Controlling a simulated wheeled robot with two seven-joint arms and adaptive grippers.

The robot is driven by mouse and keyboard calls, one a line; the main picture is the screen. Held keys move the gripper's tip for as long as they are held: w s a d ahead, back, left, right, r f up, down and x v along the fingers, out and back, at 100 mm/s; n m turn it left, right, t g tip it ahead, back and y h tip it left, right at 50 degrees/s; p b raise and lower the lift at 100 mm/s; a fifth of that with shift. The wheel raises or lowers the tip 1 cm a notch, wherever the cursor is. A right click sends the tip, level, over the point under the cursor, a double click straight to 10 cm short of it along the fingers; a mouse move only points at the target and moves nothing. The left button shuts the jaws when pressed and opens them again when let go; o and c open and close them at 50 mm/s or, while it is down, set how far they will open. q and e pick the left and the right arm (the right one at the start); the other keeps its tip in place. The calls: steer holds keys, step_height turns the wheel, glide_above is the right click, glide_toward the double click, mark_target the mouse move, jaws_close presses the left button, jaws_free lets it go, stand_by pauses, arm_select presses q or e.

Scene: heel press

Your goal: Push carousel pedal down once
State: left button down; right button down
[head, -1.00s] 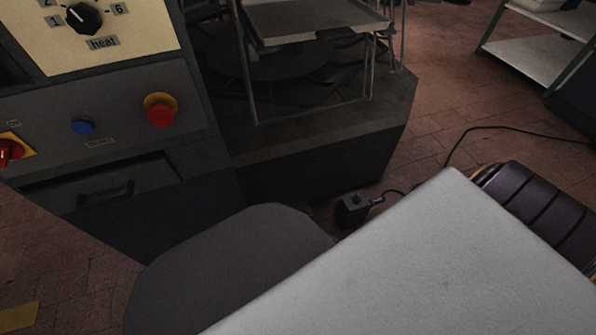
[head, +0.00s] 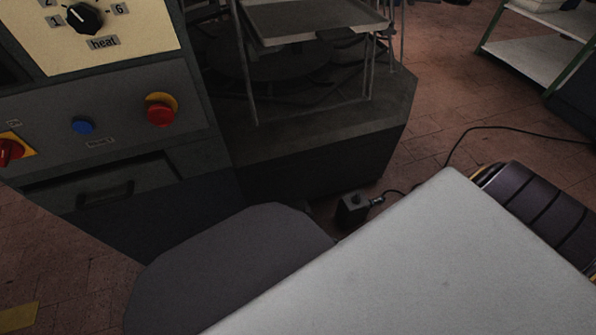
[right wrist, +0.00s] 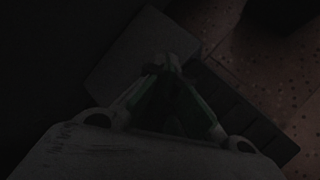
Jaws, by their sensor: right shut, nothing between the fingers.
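A small black box (head: 352,209) with a round stub on top sits on the floor by the foot of the machine in the head view. A cable runs from its right side. It looks like the carousel pedal, but I cannot be sure. My right gripper (right wrist: 165,65) is shut and empty in the dark right wrist view. Its fingertips show against a flat grey surface (right wrist: 118,62) whose distance I cannot judge. I cannot make out the black box in that view. My left gripper is not in view.
The machine's dark base (head: 320,165) stands behind the box. Its control panel (head: 120,110) has a red button, a blue button and a red switch. A black cable (head: 500,127) crosses the tiled floor. A shelf (head: 545,50) stands at the far right.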

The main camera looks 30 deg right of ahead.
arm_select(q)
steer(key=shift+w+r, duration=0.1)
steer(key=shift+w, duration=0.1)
arm_select(e)
steer(key=shift+f, duration=0.1)
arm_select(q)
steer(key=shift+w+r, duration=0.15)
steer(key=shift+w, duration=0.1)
arm_select(e)
steer(key=shift+f, duration=0.1)
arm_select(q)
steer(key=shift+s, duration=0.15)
arm_select(e)
steer(key=shift+s+f, duration=0.1)
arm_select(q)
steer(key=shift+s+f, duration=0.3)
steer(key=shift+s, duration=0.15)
arm_select(e)
steer(key=shift+f, duration=0.1)
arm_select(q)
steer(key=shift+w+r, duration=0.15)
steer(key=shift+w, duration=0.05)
